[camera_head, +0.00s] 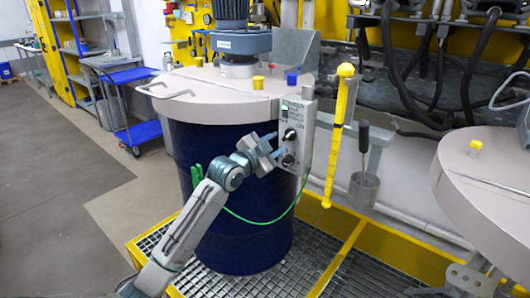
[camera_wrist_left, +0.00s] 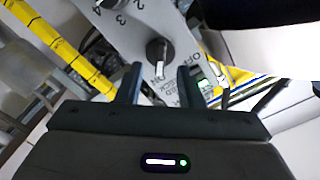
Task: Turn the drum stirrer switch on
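The drum stirrer is a dark blue drum (camera_head: 222,165) with a pale lid and a motor (camera_head: 240,42) on top. A grey control box (camera_head: 297,118) on its right side carries an upper black knob (camera_head: 290,134) and a lower one (camera_head: 288,159). My left gripper (camera_head: 275,147) is open in front of the box. In the left wrist view, a black switch knob (camera_wrist_left: 158,52) with a white pointer shows between and beyond the fingertips of the left gripper (camera_wrist_left: 160,72), with "OFF" lettering to its right. Contact cannot be told.
A second drum lid (camera_head: 490,180) is at the right. A green cable (camera_head: 250,220) hangs across the drum. Open floor lies left.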

